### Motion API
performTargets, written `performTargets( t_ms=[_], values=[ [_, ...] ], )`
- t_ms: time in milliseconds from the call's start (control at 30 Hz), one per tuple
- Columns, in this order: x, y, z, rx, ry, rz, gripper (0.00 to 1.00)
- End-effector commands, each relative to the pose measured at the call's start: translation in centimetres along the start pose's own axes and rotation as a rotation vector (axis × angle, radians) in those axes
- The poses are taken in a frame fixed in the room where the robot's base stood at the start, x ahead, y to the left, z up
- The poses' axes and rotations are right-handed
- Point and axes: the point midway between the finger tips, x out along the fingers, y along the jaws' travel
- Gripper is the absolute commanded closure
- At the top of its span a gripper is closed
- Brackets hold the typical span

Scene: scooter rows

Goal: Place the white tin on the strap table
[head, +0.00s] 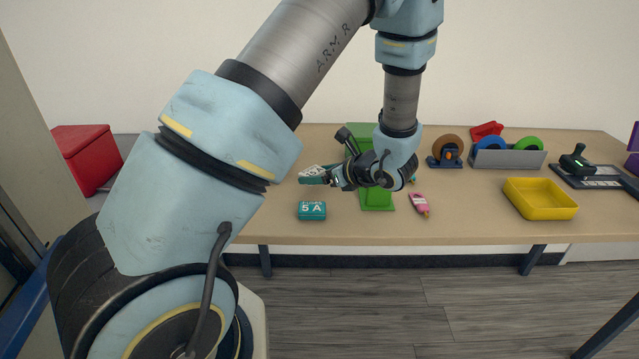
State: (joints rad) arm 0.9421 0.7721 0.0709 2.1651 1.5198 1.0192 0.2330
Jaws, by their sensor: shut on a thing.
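My gripper (331,177) is over the back left part of a long wooden table (460,218), seen small and from the side. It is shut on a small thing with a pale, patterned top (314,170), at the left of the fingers. A teal side shows below the pale top, and I cannot tell whether that belongs to the same thing. I cannot tell for sure that the held thing is the white tin; no other white tin shows. No label marks this table as the strap table.
A teal box marked 5 A (312,210), a green mat (378,199) and a pink tool (419,204) lie near the gripper. A yellow tray (541,199), a grey bin (509,158) and a joystick (575,160) stand at right. A red box (84,158) is far left. Front table has bare patches.

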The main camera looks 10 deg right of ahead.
Motion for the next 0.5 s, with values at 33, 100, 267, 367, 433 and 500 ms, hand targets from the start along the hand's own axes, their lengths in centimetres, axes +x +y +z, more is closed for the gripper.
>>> performTargets(
  t_ms=[33,100,267,367,433,500],
  values=[
    [0.4,0.1,-0.7,0.006,0.001,0.003,0.79],
    [0.9,0.1,-1.5,0.005,0.0,0.004,0.79],
    [1.5,0.1,-2.7,0.002,0.0,0.001,0.79],
    [1.6,0.1,-2.9,0.0,0.0,0.001,0.79],
    [1.6,0.0,-2.9,0.0,0.0,0.001,0.79],
    [1.6,0.1,-2.9,0.0,0.0,0.001,0.79]
  ],
)
